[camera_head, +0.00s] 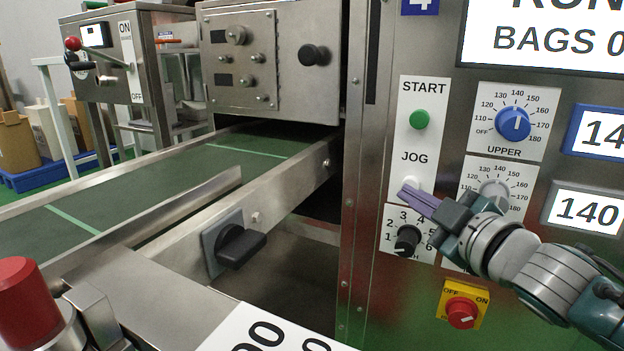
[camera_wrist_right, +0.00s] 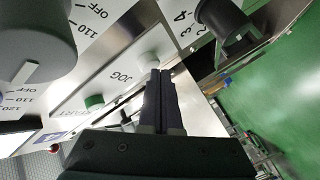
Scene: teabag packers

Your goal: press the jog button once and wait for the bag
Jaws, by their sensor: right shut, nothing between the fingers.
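The white jog button (camera_head: 413,184) sits under the word JOG on the white panel plate, below the green start button (camera_head: 419,119). My right gripper (camera_head: 404,193) is shut and empty, its purple fingertips at the lower edge of the jog button. In the right wrist view the dark fingers (camera_wrist_right: 160,75) point at the white jog button (camera_wrist_right: 149,60), with their tips very close to it. I cannot tell whether they touch it. My left gripper is not in view. The green conveyor belt (camera_head: 130,195) shows no bag on its visible part.
A black numbered knob (camera_head: 407,240) is just below the fingers. The blue upper dial (camera_head: 512,124) and a grey dial (camera_head: 494,190) are to the right. A red switch on yellow (camera_head: 461,313) is below my wrist. A red button (camera_head: 27,300) stands front left.

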